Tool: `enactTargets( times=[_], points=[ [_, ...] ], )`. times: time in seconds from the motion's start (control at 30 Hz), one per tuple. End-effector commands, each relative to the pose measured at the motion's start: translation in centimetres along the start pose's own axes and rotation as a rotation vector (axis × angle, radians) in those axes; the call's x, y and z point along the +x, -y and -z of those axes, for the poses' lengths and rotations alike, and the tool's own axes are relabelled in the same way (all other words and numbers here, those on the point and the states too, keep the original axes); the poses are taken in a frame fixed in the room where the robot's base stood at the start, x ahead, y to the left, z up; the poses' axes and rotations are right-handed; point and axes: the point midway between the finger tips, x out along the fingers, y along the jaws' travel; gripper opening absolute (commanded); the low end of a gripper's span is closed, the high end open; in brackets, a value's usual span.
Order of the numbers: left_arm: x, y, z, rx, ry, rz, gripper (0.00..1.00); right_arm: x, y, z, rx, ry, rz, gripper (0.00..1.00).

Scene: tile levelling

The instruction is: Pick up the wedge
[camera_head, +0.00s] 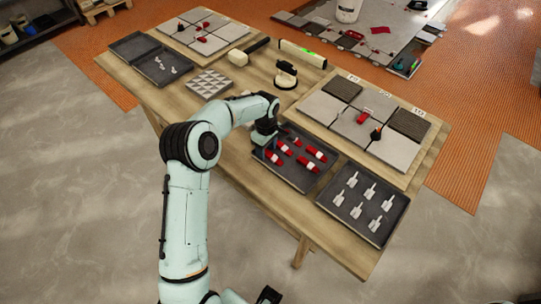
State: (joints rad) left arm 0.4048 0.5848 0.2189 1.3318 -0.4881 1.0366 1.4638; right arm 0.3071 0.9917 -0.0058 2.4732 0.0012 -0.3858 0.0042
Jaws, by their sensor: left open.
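Several red wedges with pale ends (307,164) lie in a dark tray (289,179) near the front edge of the wooden table. My left gripper (264,152) is over the left end of this tray, close to the wedges there. Its fingers are small and partly hidden by the wrist, and no held wedge can be made out. At the bottom edge a dark gripper part (268,295) shows, apart from the table; its jaw state is unclear.
A tray of grey clips (373,219) stands to the right. Tiles with a red wedge (363,117) lie behind the trays. A black-handled suction cup (286,74), a level (303,54) and a mallet (249,52) stand farther back. Another dark tray (133,46) is at the back left.

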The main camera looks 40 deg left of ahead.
Motion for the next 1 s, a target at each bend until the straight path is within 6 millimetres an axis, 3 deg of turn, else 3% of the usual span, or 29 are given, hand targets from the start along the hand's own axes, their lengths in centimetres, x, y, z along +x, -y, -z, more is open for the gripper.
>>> enactTargets(
  times=[0.23, 0.27, 0.4, 0.77, 1.0],
  points=[
    [0.5, 0.0, 0.0, 0.0, -0.001, -0.001, 0.53, 0.0, 0.0, 0.0, 0.0, 0.0, 0.0, 1.0],
    [0.5, 0.0, 0.0, 0.0, -0.001, -0.001, 0.47, 0.0, 0.0, 0.0, 0.0, 0.0, 0.0, 1.0],
    [0.5, 0.0, 0.0, 0.0, -0.001, -0.001, 0.01, 0.0, 0.0, 0.0, 0.0, 0.0, 0.0, 1.0],
    [0.3, 0.0, 0.0, 0.0, -0.001, -0.001, 0.0, 0.0, 0.0, 0.0, 0.0, 0.0, 0.0, 1.0],
    [-1.9, -0.1, 0.1, -0.001, -0.003, -0.004, 0.0, -0.1, 0.0, 0.0, 0.0, 0.0, 0.0, 1.0]
  ],
)
